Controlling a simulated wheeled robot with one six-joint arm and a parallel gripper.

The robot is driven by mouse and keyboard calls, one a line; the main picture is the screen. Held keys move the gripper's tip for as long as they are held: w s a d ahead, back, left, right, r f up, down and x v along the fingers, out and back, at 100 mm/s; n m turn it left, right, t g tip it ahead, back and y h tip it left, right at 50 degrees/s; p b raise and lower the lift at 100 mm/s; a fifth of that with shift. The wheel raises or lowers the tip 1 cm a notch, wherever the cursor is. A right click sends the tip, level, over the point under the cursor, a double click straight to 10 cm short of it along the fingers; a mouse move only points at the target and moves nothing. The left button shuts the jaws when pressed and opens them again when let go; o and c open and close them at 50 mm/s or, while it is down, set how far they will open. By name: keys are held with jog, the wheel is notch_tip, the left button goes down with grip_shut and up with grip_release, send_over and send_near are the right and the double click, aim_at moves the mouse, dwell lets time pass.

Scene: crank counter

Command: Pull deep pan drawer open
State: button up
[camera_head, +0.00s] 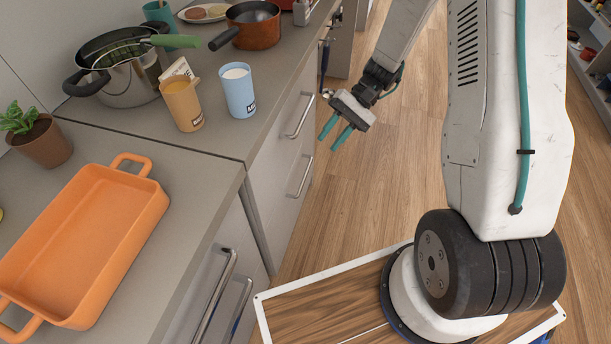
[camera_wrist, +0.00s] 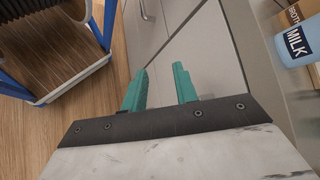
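The counter's drawer fronts face the floor aisle. In the head view the far cabinet has an upper bar handle (camera_head: 299,116) and a lower bar handle (camera_head: 301,177); both drawers look shut. The near cabinet has two more bar handles (camera_head: 214,296). I cannot tell which front is the deep pan drawer. My gripper (camera_head: 329,142) hangs in the aisle just right of the far cabinet, its teal fingers apart and empty. In the wrist view my gripper (camera_wrist: 160,69) is in front of pale drawer fronts, with a bar handle (camera_wrist: 146,11) beyond the fingertips, not touched.
On the counter stand an orange baking dish (camera_head: 85,240), a blue milk cup (camera_head: 238,92), a yellow cup (camera_head: 184,104), a steel pot (camera_head: 125,75), a copper pan (camera_head: 254,28) and a potted plant (camera_head: 38,138). The wooden floor (camera_head: 350,200) beside the drawers is clear.

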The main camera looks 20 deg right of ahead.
jog(key=w+d+f+m+t+y, duration=0.15)
jog(key=w+f+t, duration=0.3)
jog(key=f, duration=0.55)
jog(key=w+f+t+y, duration=0.3)
jog(key=w+f, duration=0.2)
jog(key=f, duration=0.5)
jog(key=m+t+h, duration=0.2)
jog(key=t, duration=0.4)
send_near(305, 174)
jog(key=w+a+f, duration=0.1)
jog(key=a, duration=0.1)
jog(key=shift+n, duration=0.25)
jog(key=x, duration=0.7)
jog(key=shift+w+a+f, duration=0.15)
jog(key=shift+w+a, duration=0.05)
jog(key=shift+w, duration=0.1)
grip_shut()
